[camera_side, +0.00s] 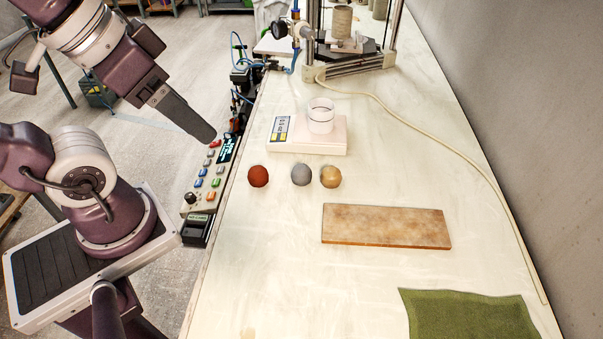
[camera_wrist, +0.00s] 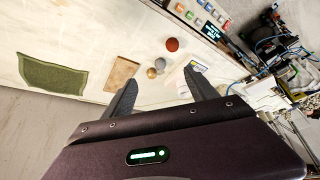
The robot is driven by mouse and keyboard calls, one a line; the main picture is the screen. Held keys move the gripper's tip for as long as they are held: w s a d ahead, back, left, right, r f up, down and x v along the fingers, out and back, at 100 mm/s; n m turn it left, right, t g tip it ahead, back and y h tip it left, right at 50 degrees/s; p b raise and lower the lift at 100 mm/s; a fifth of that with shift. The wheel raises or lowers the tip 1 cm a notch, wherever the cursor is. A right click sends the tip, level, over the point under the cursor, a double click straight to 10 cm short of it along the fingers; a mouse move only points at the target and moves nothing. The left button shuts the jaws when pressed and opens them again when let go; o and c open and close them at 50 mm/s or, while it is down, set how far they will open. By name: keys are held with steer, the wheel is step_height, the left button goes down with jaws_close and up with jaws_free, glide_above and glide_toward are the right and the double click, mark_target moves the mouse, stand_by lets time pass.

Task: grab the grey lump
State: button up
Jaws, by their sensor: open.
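The grey lump (camera_side: 300,175) is a small round ball on the pale worktop, between a red-brown lump (camera_side: 258,176) on its left and a tan lump (camera_side: 330,176) close on its right. In the wrist view the grey lump (camera_wrist: 160,63) shows beyond my fingertips, between the red-brown and tan ones. My gripper (camera_side: 207,134) is raised at the left of the side view, well apart from the lumps. In the wrist view its two fingers (camera_wrist: 160,74) are spread with nothing between them.
A white scale (camera_side: 325,147) bearing a clear beaker (camera_side: 320,117) stands behind the lumps. A brown board (camera_side: 386,226) lies in front to the right, and a green cloth (camera_side: 465,315) nearer the front. A button panel (camera_side: 210,172) runs along the left edge. Worktop left of the board is clear.

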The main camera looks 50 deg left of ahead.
steer(key=w+a+r+m+t+y, duration=0.15)
steer(key=w+a+r+t, duration=0.25)
steer(key=w+r, duration=0.4)
steer(key=w+a+r+m+t, duration=0.2)
steer(key=w+a+r+t, duration=0.15)
steer(key=w+r, duration=0.55)
steer(key=w+a+r+m+t, duration=0.1)
steer(key=w+a+r+t, duration=0.3)
steer(key=w, duration=0.7)
steer(key=d+f+m+g+h, duration=0.6)
steer(key=d+f+m+h, duration=0.15)
steer(key=m+h, duration=0.35)
steer(key=s+a+f+g+h, duration=0.3)
steer(key=s+f+g, duration=0.6)
steer(key=s, duration=0.2)
glide_toward(302, 174)
steer(key=shift+w+d+f+y, duration=0.1)
steer(key=shift+w+f+y, duration=0.15)
steer(key=shift+w+f, duration=0.25)
steer(key=x, duration=0.7)
jaws_close()
